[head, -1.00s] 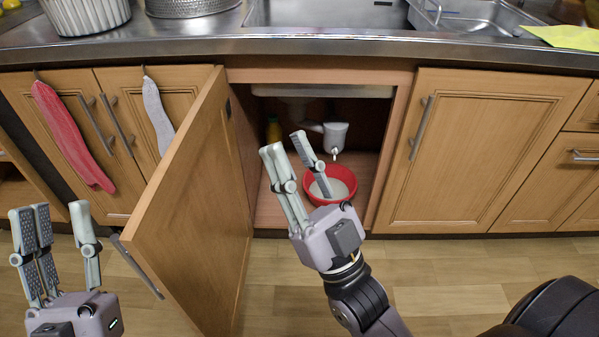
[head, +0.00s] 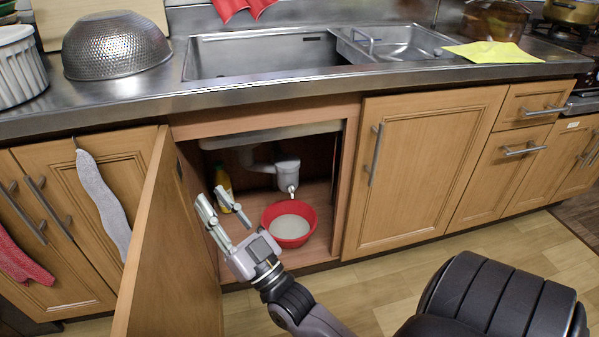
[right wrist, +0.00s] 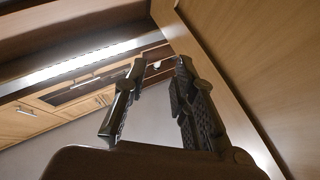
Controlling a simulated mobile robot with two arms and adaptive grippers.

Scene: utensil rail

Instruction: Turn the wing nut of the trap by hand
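The white trap (head: 286,172) hangs under the sink inside the open cabinet. A small pale fitting, apparently the wing nut (head: 291,189), sticks out at its bottom. A red bowl (head: 311,222) with a whitish inside stands on the cabinet floor below it. My right gripper (head: 212,196) is open and empty at the cabinet opening, left of the bowl and trap and apart from both. In the right wrist view its fingers (right wrist: 160,66) are spread; I cannot make out the wing nut there. My left gripper is out of view.
The open cabinet door (head: 168,250) stands close to the left of my right gripper. A yellow bottle (head: 223,182) stands inside at the left. The cabinet frame (head: 349,190) bounds the opening on the right.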

